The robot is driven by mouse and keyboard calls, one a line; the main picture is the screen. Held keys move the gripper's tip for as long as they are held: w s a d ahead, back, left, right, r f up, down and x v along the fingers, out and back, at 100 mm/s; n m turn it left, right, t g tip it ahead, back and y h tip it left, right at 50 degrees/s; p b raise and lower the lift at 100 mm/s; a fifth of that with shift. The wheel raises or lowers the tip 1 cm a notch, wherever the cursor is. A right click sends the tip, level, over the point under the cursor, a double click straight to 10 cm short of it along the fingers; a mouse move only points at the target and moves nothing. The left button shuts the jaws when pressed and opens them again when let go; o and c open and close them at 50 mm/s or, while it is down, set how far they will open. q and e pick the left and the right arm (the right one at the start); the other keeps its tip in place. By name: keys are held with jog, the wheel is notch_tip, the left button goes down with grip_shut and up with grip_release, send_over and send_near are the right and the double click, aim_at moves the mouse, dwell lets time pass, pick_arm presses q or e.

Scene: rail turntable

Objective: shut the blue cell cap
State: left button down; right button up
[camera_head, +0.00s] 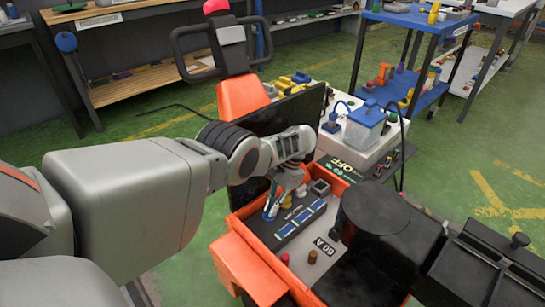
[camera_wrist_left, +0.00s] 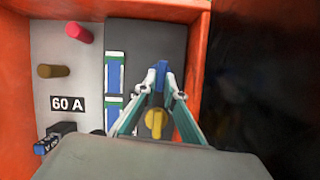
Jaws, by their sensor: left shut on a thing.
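The blue cell cap (camera_wrist_left: 161,69) shows as a small blue piece on the dark battery top in the left wrist view. My left gripper (camera_wrist_left: 161,84) points at it with its fingers closed in around it, and the fingertips hide part of it. In the head view my left gripper (camera_head: 271,207) reaches down into the orange box over the battery (camera_head: 300,219). A yellow knob (camera_wrist_left: 155,122) shows between the fingers, nearer the wrist. My right gripper does not show.
The orange box wall (camera_wrist_left: 199,50) stands close to the right of the fingers. Red (camera_wrist_left: 80,33) and brown (camera_wrist_left: 53,71) knobs and a "60 A" label (camera_wrist_left: 69,104) lie left of the battery. A dark panel (camera_head: 290,120) stands behind the box.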

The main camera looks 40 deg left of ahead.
pick_arm(q)
jog(key=shift+f, duration=0.1)
jog(key=c, duration=2.1)
grip_release()
jog(key=shift+c, duration=0.2)
jog(key=v, duration=0.7)
jog(key=shift+r, duration=0.25)
